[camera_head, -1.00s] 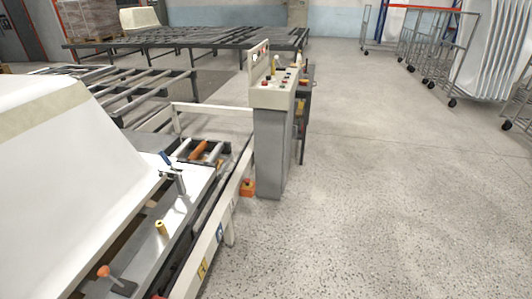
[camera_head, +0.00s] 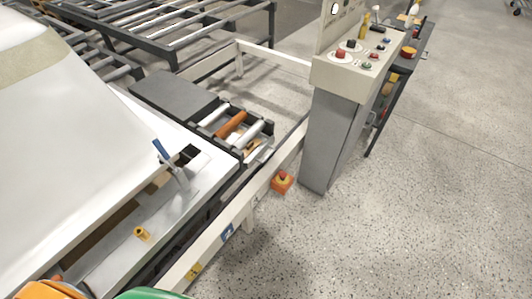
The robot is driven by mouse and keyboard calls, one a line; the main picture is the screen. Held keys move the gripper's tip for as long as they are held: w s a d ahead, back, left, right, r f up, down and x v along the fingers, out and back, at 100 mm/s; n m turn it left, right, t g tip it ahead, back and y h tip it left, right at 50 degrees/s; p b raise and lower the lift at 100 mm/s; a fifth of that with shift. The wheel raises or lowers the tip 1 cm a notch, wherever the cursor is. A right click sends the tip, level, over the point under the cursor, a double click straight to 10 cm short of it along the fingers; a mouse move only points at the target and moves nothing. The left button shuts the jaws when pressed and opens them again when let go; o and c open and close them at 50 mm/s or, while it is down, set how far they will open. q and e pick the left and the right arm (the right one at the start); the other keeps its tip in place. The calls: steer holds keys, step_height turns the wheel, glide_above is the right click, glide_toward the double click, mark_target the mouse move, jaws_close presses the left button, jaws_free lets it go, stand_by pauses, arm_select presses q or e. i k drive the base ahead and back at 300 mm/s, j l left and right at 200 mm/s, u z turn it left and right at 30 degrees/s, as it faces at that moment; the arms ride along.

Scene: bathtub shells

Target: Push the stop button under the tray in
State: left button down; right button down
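A small orange-yellow box with a red push button on top, the stop button (camera_head: 282,182), sits low beside the white frame rail, left of the grey control pedestal. Above and to its left, a dark tray (camera_head: 205,131) holds rollers with white and orange sleeves. I cannot tell whether the button is pressed. Neither gripper can be made out. Orange and green rounded shapes cut off at the bottom left edge are too little shown to identify.
The control pedestal (camera_head: 335,140) has a panel with red and other buttons on top. A white tub shell (camera_head: 60,150) lies on the left beside a metal ledge with a blue-handled clamp (camera_head: 172,160). Speckled floor (camera_head: 420,220) is free on the right.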

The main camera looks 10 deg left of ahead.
mark_target(283, 175)
steer(key=i+l+u, duration=1.05)
steer(key=l, duration=0.25)
